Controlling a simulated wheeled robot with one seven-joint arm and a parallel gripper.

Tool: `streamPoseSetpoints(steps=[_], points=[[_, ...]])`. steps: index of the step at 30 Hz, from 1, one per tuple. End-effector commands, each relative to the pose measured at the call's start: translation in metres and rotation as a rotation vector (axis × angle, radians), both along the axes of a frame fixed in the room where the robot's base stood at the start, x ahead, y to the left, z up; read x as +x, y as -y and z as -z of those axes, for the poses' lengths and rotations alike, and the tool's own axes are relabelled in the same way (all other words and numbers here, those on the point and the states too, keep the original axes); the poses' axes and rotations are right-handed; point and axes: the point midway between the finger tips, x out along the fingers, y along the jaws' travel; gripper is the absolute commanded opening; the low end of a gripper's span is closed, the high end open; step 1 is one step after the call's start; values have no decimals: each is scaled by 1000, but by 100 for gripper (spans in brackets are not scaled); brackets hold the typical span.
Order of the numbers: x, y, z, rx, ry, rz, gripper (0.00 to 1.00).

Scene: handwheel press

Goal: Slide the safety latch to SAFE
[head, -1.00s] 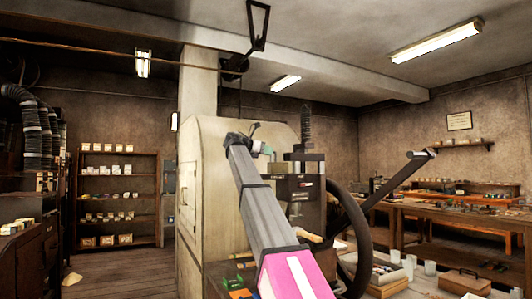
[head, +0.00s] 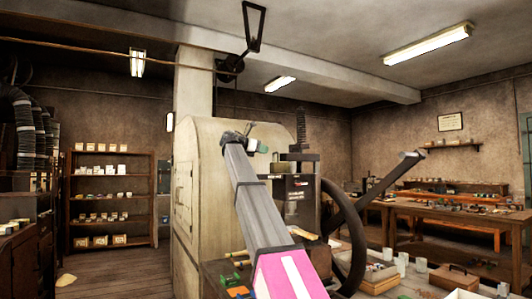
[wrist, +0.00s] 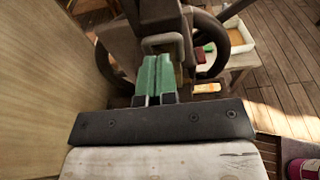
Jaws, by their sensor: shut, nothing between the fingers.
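The press (head: 298,188) stands in the head view with a screw on top and a large dark handwheel (head: 356,245) at its right. My gripper (head: 259,146) is raised at the upper left of the press, partly hidden by my own arm. In the wrist view my gripper (wrist: 157,74) has its green fingers together, with nothing visible between them. A pale metal loop (wrist: 163,39) on the dark press body lies just beyond the fingertips; contact cannot be told. The wheel rim also shows there (wrist: 220,50). I cannot make out the safety latch or its SAFE marking in either view.
A tall cream cabinet (head: 205,195) stands left of the press, close to my arm. A bench with cups (head: 421,264) and a wooden box (head: 455,278) lies at the lower right. Shelves (head: 110,198) stand at the left. Wooden floor (head: 120,275) is open in front of them.

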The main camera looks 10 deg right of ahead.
Motion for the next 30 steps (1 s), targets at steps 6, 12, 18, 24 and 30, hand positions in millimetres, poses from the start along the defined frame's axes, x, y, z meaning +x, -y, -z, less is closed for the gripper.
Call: streamPoseSetpoints(steps=[6,12,18,24,30], points=[[-11,-35,-7,0,0,-2,0],[-21,-68,-13,1,0,-3,0],[-28,-89,-18,0,0,-2,0],[-30,-95,-19,0,0,-1,0],[-30,-94,-19,0,0,-1,0]])
